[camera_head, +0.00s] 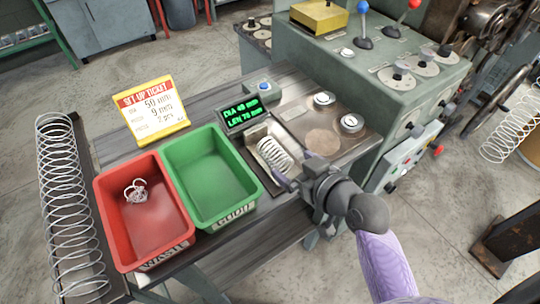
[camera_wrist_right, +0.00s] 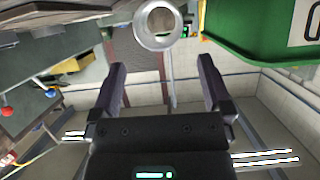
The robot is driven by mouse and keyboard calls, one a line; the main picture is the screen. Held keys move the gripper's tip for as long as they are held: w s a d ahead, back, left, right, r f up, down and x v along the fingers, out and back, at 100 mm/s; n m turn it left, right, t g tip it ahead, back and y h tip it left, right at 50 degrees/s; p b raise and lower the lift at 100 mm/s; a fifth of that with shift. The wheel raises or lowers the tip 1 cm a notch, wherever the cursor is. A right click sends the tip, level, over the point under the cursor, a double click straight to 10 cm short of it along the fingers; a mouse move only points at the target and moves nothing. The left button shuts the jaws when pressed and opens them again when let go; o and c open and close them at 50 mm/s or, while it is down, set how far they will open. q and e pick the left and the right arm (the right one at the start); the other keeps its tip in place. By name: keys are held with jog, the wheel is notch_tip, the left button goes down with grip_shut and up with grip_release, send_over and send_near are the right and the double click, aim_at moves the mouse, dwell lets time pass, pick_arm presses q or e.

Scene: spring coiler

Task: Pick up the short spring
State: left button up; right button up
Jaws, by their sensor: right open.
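The short spring (camera_head: 272,155), a silvery coil, lies in a small tray in front of the green-lit readout in the head view. In the right wrist view the spring (camera_wrist_right: 160,45) shows end-on as a bright ring at the top, beyond the fingertips and between their lines. My right gripper (camera_head: 294,172) is open and empty, close to the spring's near right end in the head view. Its two dark fingers (camera_wrist_right: 162,75) stand wide apart in the right wrist view. I cannot tell the exact gap to the spring. My left gripper is out of view.
A green bin (camera_head: 242,192) marked GOOD stands left of the spring, empty. Beside it a red bin (camera_head: 110,222) marked WASTE holds tangled wire (camera_head: 136,192). A yellow-framed ticket (camera_head: 153,108) stands behind. A long spring (camera_head: 62,190) lies far left. The control cabinet (camera_head: 375,90) is behind right.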

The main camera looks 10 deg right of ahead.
aim_at(286, 163)
jog(key=b+x, duration=0.1)
jog(key=x, duration=0.2)
jog(key=b+x, duration=0.1)
jog(key=x, duration=0.2)
jog(key=shift+f, duration=0.45)
jog(key=shift+w, duration=0.2)
jog(key=c, duration=1.3)
notch_tip(286, 163, up, 10)
jog(key=p, duration=0.4)
jog(key=shift+a+f+p, duration=0.1)
jog(key=shift+p, duration=0.25)
jog(key=shift+r, duration=0.2)
